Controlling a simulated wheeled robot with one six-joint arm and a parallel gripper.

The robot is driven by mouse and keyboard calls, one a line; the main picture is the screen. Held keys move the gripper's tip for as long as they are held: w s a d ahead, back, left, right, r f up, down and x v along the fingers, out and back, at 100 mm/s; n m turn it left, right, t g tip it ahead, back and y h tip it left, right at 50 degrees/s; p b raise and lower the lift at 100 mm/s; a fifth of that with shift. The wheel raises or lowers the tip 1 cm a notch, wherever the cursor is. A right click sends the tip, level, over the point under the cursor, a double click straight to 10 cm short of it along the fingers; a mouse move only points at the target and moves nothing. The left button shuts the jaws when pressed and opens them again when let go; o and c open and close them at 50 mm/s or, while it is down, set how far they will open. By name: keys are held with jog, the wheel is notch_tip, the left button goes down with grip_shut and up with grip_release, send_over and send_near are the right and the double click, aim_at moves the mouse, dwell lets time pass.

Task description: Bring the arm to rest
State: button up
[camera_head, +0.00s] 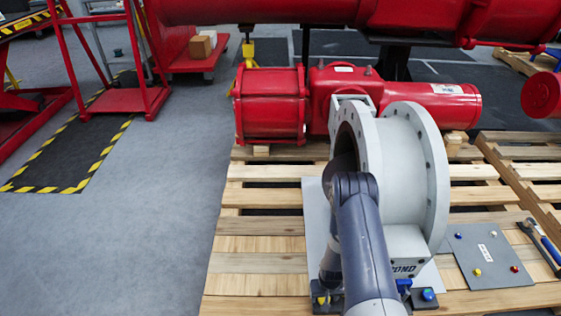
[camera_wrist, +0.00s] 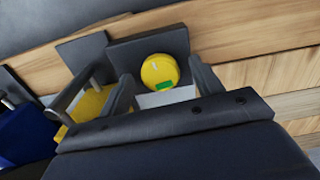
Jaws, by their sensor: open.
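My arm (camera_head: 362,235) is bent in front of the grey valve body (camera_head: 405,175), its upper joint close to the flange. My gripper (camera_wrist: 163,92) shows in the wrist view with its two dark fingers spread apart. A round yellow knob (camera_wrist: 160,70) with a green mark on it appears in the gap between the fingers, in front of a dark block; I cannot tell if a finger touches it. In the head view the gripper itself is hard to make out near the lower end of the arm, by a small yellow part (camera_head: 322,300).
A wooden pallet (camera_head: 255,262) carries the valve body and red actuator (camera_head: 355,100). A blue button (camera_head: 428,294) sits right of my arm; a blue part (camera_wrist: 25,135) shows at the wrist view's left. A grey button plate (camera_head: 487,262) and tools lie right. The left floor has free room.

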jog(key=shift+r+n+p, duration=0.15)
jog(key=shift+n+p, duration=0.35)
jog(key=shift+n, duration=0.3)
notch_tip(320, 180, up, 10)
jog(key=p, duration=0.2)
jog(key=shift+n, duration=0.3)
